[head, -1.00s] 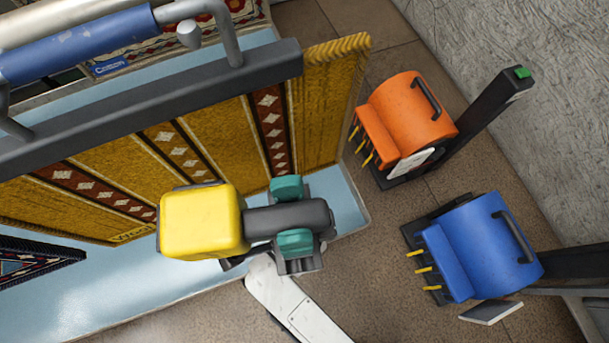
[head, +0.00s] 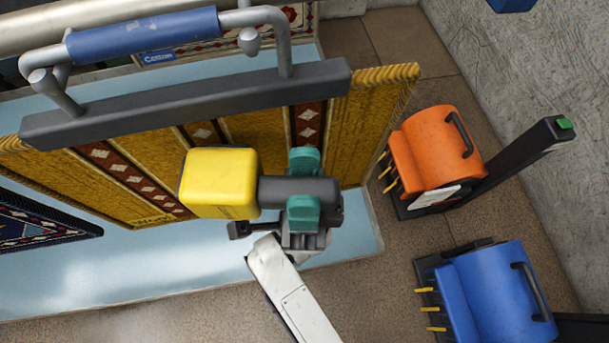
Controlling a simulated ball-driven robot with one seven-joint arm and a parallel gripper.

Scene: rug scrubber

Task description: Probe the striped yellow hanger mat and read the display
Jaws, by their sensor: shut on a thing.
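The striped yellow mat (head: 255,132) hangs from a dark grey hanger bar (head: 185,105) with a blue grip (head: 140,33). It has brown-red stripes with pale diamonds. My gripper (head: 304,187), with teal fingers, is shut on the dark handle of a probe meter. The meter's yellow box (head: 219,182) points left and covers part of the mat's lower right. I cannot tell whether the meter touches the mat. Its display and prongs are not visible from here.
A light blue tray (head: 160,260) lies below the mat. A dark blue patterned mat (head: 40,225) hangs at the left. An orange scrubber (head: 436,147) and a blue scrubber (head: 497,295) stand at the right on brown tiles. A grey wall is beyond.

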